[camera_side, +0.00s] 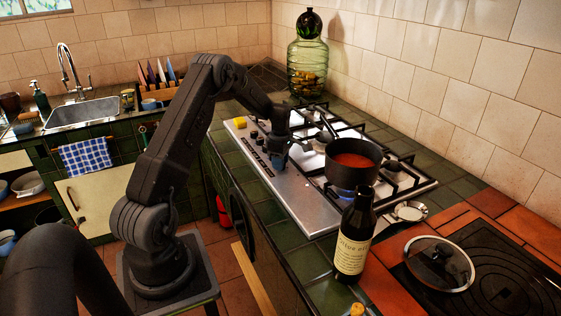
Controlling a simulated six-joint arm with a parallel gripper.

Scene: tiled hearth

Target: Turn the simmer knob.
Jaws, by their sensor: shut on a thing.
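The steel hob (308,202) has a row of dark knobs (254,135) along its front panel, toward the left end. My gripper (279,163) points down at the right end of this row, with its fingers closed around a knob there. The fingers hide most of that knob, so its angle cannot be read. A dark pot (367,176) with red sauce (354,160) stands upright on a burner to the right of my gripper. A blue flame (343,193) shows under it.
Black grates (408,185) cover the burners. A dark wine bottle (354,240) stands at the hob's near right corner. A glass lid (439,263) lies farther right. A big green glass jar (307,62) stands behind. The front panel right of my gripper is clear.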

